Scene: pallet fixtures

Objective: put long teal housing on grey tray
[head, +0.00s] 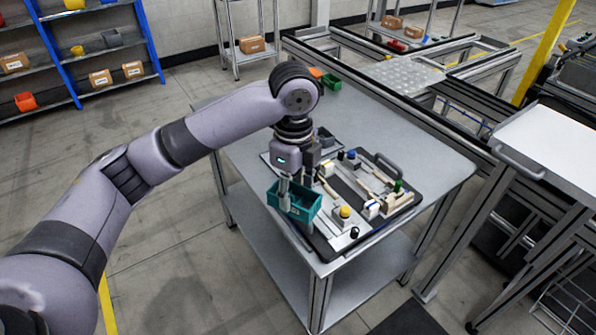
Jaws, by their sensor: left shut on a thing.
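The long teal housing (303,205) looks like an open-topped box at the left front edge of the table. My left gripper (284,193) points down and is shut on the housing's wall. I cannot tell whether the housing is lifted or touches what is beneath it. A flat grey piece, perhaps the grey tray (267,157), shows partly behind my left gripper, which hides much of it. My right gripper is not in view.
A dark pallet board (343,243) with a handle (388,164) holds several small blocks and pegs, close to the right of the housing. A green bin (331,82) stands at the table's far corner. The grey table (430,160) is clear at the right.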

